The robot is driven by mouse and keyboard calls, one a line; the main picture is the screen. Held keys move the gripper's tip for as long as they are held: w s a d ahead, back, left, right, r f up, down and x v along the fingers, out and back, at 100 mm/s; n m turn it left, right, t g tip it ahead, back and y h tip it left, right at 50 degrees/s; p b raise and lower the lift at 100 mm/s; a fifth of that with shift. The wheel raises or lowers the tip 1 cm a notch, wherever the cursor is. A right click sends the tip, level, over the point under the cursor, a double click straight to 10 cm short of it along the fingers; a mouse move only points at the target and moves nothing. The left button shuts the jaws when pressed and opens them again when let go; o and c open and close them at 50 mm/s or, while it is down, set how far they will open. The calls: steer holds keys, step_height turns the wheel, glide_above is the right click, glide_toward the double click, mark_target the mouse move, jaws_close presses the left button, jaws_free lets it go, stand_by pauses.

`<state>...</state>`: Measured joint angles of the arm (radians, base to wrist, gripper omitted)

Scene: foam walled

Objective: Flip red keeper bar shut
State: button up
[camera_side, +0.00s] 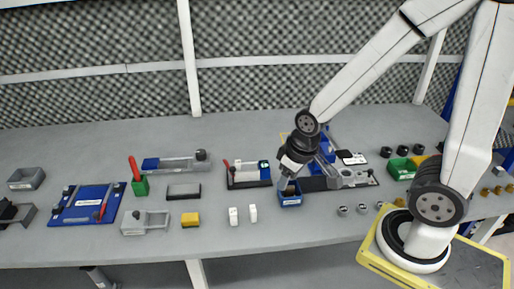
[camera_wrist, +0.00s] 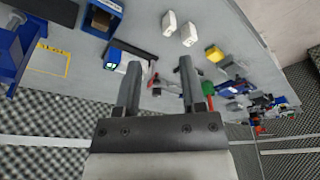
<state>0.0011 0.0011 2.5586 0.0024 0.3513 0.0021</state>
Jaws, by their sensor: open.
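A small red bar (camera_side: 226,163) stands tilted at the left end of a dark-framed tray (camera_side: 250,184) in the side view. A blue block (camera_side: 264,166) sits at that tray's right end; it also shows in the wrist view (camera_wrist: 113,56), left of my fingers. My gripper (camera_side: 284,183) is right of the tray, over or beside a small blue bin (camera_side: 291,200). In the wrist view my gripper (camera_wrist: 160,62) has its fingers apart, with nothing held between them. My left finger hides part of the tray there. I cannot tell whether the red bar is latched.
A blue board (camera_side: 86,205) with a red bar lies farther left. Two white blocks (camera_side: 243,214) and a yellow block (camera_side: 190,219) stand in front.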

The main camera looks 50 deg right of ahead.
steer(key=shift+w+d+m, duration=0.2)
steer(key=shift+m, duration=0.3)
jaws_close()
steer(key=w+d+m+t+y, duration=0.1)
steer(key=w+d+m+y, duration=0.2)
steer(key=m, duration=0.9)
steer(key=w+d+m+t+y, duration=0.1)
steer(key=w+d+m+y, duration=0.2)
steer(key=w+d+m, duration=0.6)
steer(key=shift+w+d+f+m, duration=0.35)
steer(key=shift+d+m, duration=0.6)
steer(key=shift+m, duration=0.65)
